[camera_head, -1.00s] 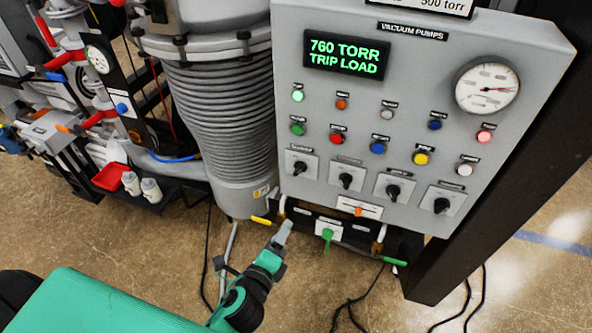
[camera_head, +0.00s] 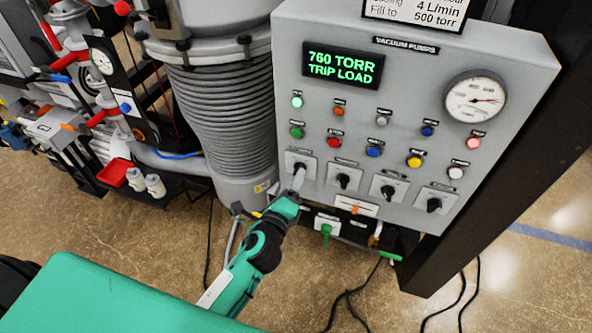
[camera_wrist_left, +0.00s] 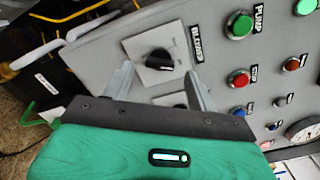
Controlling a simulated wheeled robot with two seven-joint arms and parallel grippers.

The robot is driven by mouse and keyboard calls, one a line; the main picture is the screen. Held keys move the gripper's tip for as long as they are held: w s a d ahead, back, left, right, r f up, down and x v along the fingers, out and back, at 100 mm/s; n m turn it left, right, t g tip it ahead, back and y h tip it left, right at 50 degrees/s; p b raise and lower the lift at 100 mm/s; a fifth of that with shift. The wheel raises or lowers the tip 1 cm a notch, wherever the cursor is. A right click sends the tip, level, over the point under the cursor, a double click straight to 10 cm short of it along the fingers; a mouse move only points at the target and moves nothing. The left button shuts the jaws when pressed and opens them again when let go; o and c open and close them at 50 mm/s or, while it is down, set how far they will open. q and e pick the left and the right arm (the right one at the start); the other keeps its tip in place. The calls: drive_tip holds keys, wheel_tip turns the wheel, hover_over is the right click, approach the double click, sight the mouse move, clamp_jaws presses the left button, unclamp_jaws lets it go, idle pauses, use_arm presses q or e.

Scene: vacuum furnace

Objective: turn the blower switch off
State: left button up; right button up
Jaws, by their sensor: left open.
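The blower switch is a black rotary knob on a pale square plate. It is the leftmost of a row of knobs low on the grey panel in the head view, partly covered by my gripper. In the left wrist view the blower switch (camera_wrist_left: 158,60) shows clearly beside its "BLOWER" label (camera_wrist_left: 196,42). My left gripper (camera_head: 299,178) is at this plate. In the left wrist view my open left gripper (camera_wrist_left: 160,82) has its fingers apart, one on each side below the knob, with nothing between them. Contact cannot be told. My right gripper is not in view.
More black knobs (camera_head: 343,181) stand right of the blower switch. Lit and coloured buttons (camera_head: 373,151) sit above. The display (camera_head: 343,65) reads "760 TORR TRIP LOAD". A ribbed grey column (camera_head: 224,115) is left of the panel. Green-handled valves (camera_head: 326,231) and pipes are below.

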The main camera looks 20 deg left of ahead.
use_arm(q)
drive_tip(key=w, duration=0.3)
drive_tip(key=shift+w+p, duration=0.1)
drive_tip(key=shift+p, duration=0.2)
drive_tip(key=c, duration=1)
